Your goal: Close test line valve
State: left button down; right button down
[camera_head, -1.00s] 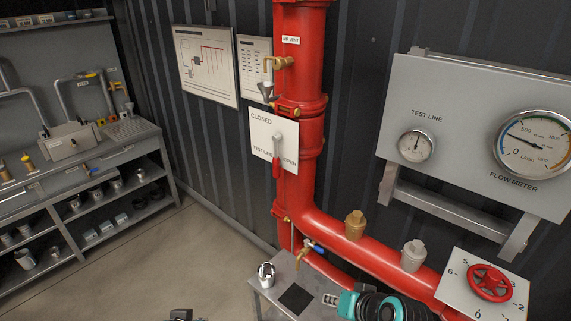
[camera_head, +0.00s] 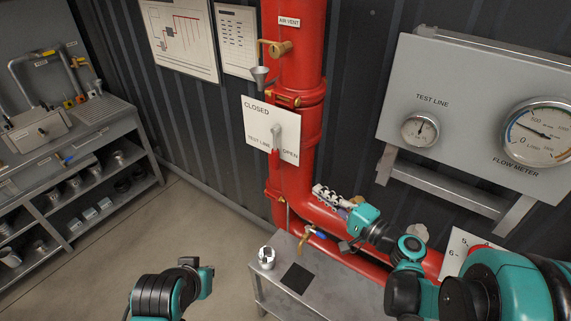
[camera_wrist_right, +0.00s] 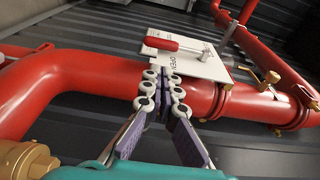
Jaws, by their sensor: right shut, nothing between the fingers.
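The test line valve has a grey hub and a lever with a red handle (camera_head: 274,158), on a white plate (camera_head: 258,118) fixed to the red vertical pipe. The plate reads CLOSED at upper left and OPEN at lower right; the lever hangs downward, beside OPEN. In the right wrist view the red handle (camera_wrist_right: 161,43) lies beyond the fingertips, apart from them. My right gripper (camera_head: 320,190) is shut and empty, below and right of the handle, in front of the pipe; it also shows in the wrist view (camera_wrist_right: 163,82). My left arm shows at the bottom; its fingers cannot be made out.
The red pipe bends right below the plate (camera_head: 345,222). A brass tap with a blue handle (camera_head: 308,237) sits above a small grey table (camera_head: 335,290) holding a metal cup (camera_head: 266,258). A brass air vent valve (camera_head: 279,48) and funnel are above the plate. A gauge panel (camera_head: 465,85) is at right.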

aim_at(278, 163)
jog(key=x, duration=1.4)
jog(key=shift+b, duration=0.35)
pick_arm(q)
jog(key=shift+f, duration=0.35)
